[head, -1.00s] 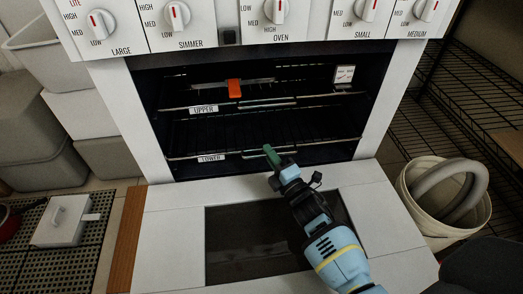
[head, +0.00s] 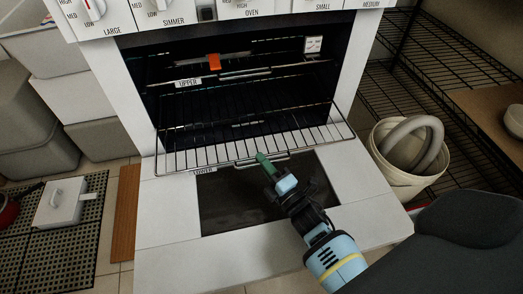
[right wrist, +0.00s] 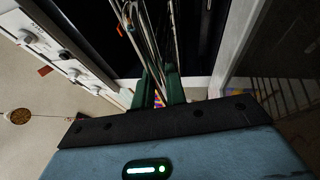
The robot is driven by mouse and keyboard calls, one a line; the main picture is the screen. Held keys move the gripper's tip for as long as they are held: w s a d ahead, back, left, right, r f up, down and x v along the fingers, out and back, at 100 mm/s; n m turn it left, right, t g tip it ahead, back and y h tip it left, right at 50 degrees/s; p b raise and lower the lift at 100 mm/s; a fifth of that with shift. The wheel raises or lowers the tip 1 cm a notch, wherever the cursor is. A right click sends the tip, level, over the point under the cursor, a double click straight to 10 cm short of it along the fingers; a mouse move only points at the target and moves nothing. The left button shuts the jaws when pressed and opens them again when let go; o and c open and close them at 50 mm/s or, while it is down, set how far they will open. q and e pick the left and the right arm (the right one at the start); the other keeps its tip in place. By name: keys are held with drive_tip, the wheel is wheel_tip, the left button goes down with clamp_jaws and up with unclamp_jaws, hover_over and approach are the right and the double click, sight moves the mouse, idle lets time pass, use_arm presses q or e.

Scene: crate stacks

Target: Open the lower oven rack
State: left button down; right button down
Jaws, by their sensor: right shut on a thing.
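The lower oven rack (head: 205,156) is a wire rack slid well out of the oven, over the open oven door (head: 165,215). Its front edge carries a label reading LOWER (head: 205,170). My right gripper (head: 262,158) is shut on the front bar of the lower rack, near its middle. In the right wrist view the green fingers (right wrist: 158,88) close around the wire bars, and the exact contact is hard to make out. The upper rack (head: 250,72) with its UPPER label (head: 188,82) stays inside the oven. My left gripper is not in view.
An orange object (head: 214,62) is on the upper rack. A white bucket with a grey hose (head: 390,170) stands right of the door. Wire shelving (head: 380,75) is beyond it. Grey bins (head: 40,145) and a white lidded box (head: 60,205) are at the left.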

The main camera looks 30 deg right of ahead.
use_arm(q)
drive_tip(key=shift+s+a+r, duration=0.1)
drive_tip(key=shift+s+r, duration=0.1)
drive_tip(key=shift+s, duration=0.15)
use_arm(e)
drive_tip(key=shift+s+a+r, duration=0.15)
drive_tip(key=shift+s, duration=0.3)
drive_tip(key=shift+s+a+r, duration=0.1)
drive_tip(key=shift+s+r, duration=0.05)
drive_tip(key=shift+s, duration=0.3)
drive_tip(key=c, duration=1.5)
unclamp_jaws()
drive_tip(key=shift+c, duration=0.2)
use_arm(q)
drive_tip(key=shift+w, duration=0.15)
use_arm(e)
drive_tip(key=shift+f, duration=0.1)
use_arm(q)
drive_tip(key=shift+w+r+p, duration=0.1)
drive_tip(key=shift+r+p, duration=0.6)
use_arm(e)
drive_tip(key=v, duration=0.8)
